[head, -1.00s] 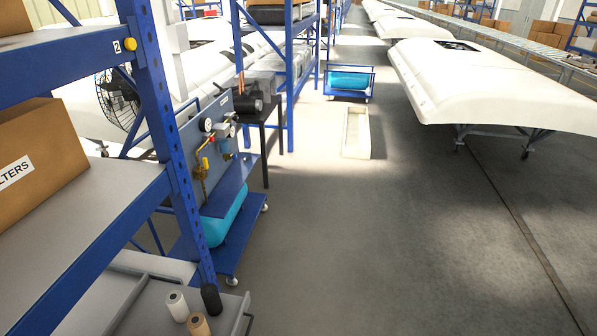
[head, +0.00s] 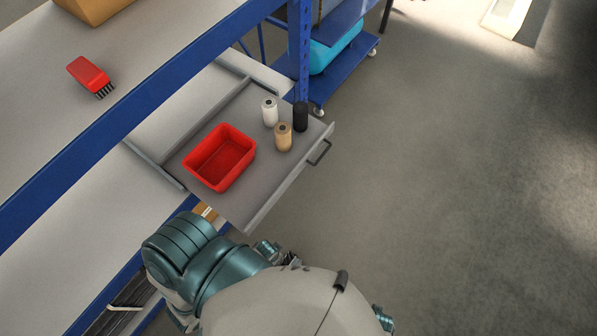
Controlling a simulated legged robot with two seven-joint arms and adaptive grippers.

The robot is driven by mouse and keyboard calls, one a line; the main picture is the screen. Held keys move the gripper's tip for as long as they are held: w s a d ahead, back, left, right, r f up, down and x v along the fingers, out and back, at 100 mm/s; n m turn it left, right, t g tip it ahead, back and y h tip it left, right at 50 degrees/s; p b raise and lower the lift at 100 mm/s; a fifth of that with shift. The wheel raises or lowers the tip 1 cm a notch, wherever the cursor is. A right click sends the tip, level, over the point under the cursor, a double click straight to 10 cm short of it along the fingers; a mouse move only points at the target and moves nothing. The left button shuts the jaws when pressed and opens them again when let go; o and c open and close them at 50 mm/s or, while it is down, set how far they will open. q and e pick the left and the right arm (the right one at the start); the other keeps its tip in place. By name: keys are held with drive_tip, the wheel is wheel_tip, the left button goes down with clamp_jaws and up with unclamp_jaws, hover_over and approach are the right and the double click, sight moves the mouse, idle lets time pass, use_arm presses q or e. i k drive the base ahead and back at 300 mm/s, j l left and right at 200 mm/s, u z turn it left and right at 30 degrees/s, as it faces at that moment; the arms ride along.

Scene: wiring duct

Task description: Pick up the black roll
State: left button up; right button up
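The black roll (head: 300,117) stands upright in the open grey drawer (head: 258,205), near its right rear corner in the head view. A white roll (head: 270,112) stands just left of it. A tan roll (head: 283,137) stands in front and slightly left of it. All of the black roll's top and most of its side show. Neither gripper can be made out. Teal and pale parts of my own body fill the bottom middle, apart from the rolls.
A red bin (head: 220,157) sits in the drawer left of the rolls. A dark handle (head: 319,153) is on the drawer's front. A blue rack post (head: 298,50) rises behind the rolls. A red brush (head: 90,76) lies on the upper shelf. The floor at right is clear.

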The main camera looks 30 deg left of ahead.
sight(300, 117)
drive_tip(key=u, duration=0.55)
drive_tip(key=i+l+u, duration=0.25)
drive_tip(key=u, duration=0.15)
drive_tip(key=i+l+u, duration=0.2)
drive_tip(key=l+u, duration=0.15)
drive_tip(key=i+l+u, duration=0.15)
drive_tip(key=l+u, duration=0.25)
drive_tip(key=l, duration=0.15)
